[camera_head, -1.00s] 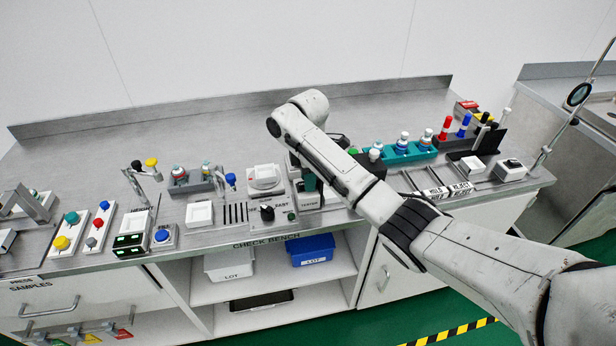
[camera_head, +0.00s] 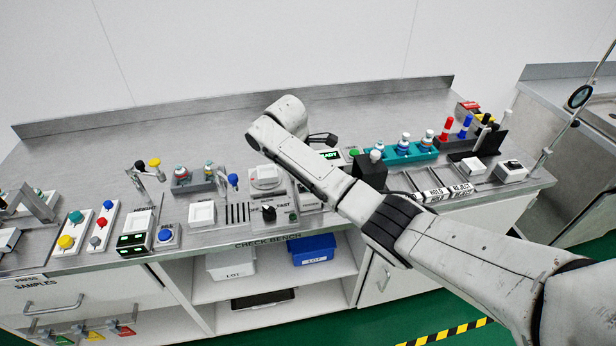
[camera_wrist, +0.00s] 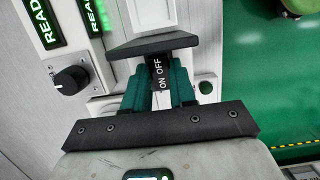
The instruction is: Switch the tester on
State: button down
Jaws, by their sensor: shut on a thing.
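In the wrist view, my gripper (camera_wrist: 158,78) has its dark green fingers shut on the tester's black switch lever (camera_wrist: 152,44). The lever's wide bar lies across just beyond the fingertips. A black label reading ON OFF (camera_wrist: 161,72) shows between the fingers. A lit green READY display (camera_wrist: 94,15) is beside the lever. In the head view, the tester's lit green display (camera_head: 329,155) shows behind my arm. My arm hides the lever and the fingers there.
A black knob (camera_wrist: 70,80) sits left of the lever in the wrist view, near another READY display (camera_wrist: 44,22). In the head view, a teal rack (camera_head: 410,153) with bottles stands right of the tester. The rear of the bench (camera_head: 205,125) is clear.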

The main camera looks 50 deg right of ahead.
aim_at(300, 187)
jog(key=c, duration=0.9)
grip_release()
jog(key=shift+p+v, duration=2.2)
jog(key=shift+v, duration=3.2)
